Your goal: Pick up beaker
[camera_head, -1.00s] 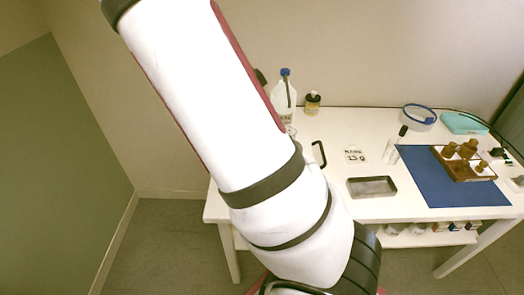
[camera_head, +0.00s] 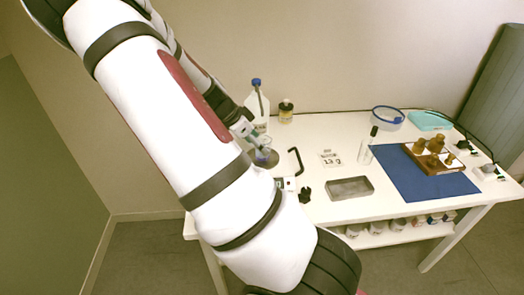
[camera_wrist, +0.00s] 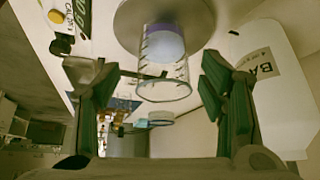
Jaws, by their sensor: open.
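The beaker (camera_head: 266,156) is clear glass and stands upright on a round grey plate (camera_head: 272,165) at the table's left end. In the wrist view the beaker (camera_wrist: 165,82), with dark graduation marks and something purple-blue inside, appears ahead of and between the fingers of my gripper (camera_wrist: 157,72). The grey plate (camera_wrist: 128,20) also shows there, and the picture looks turned over. My gripper is open, with a dark green finger on each side and a visible gap. In the head view my gripper (camera_head: 248,135) is close to the beaker, partly hidden by my arm.
A blue-capped wash bottle (camera_head: 258,105) stands close behind my gripper, beside an amber jar (camera_head: 286,111). A blue mat (camera_head: 420,185) carries a wooden bottle rack (camera_head: 434,161).

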